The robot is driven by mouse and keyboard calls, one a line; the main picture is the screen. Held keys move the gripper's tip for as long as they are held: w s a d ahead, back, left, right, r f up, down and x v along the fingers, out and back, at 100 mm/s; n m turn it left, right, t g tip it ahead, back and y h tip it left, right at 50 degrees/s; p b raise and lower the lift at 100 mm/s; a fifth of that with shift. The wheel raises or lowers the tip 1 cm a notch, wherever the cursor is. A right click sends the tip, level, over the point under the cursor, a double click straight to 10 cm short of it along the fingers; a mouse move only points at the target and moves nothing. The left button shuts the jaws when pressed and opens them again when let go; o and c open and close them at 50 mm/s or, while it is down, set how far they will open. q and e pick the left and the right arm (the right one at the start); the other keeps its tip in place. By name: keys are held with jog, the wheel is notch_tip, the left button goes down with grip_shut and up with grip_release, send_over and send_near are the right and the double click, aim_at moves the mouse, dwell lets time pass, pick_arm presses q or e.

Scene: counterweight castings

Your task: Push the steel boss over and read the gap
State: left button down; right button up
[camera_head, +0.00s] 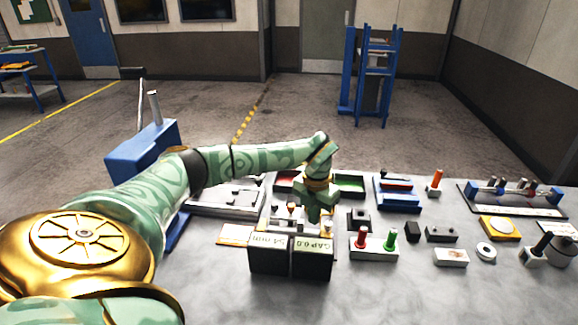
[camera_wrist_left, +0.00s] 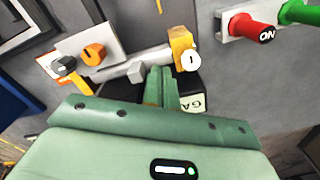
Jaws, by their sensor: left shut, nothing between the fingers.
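My left gripper (camera_head: 318,208) reaches down over a small fixture (camera_head: 280,218) at the middle of the bench. It also shows in the left wrist view (camera_wrist_left: 160,85), its fingers shut with nothing between them. A silver steel bar or boss (camera_wrist_left: 143,62) lies just beyond the fingertips; whether they touch cannot be told. A gold block (camera_wrist_left: 181,40) with a white disc stands at its right end. My right gripper is out of view.
A holder with a red and a green button (camera_head: 375,250) stands right of the boxes. A blue lever machine (camera_head: 142,150) stands behind my arm. The front of the bench is clear.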

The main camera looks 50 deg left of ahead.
pick_arm(q)
jog(key=shift+f+b, duration=0.55)
jog(key=shift+f, duration=1.1)
jog(key=shift+s+a, duration=0.1)
jog(key=shift+a, duration=0.05)
jog(key=shift+s+a, duration=0.25)
jog(key=shift+a+p, duration=0.15)
jog(key=shift+p, duration=0.35)
dwell(0.9)
notch_tip(320, 180, up, 7)
jog(key=p, duration=0.6)
jog(key=shift+p, duration=0.35)
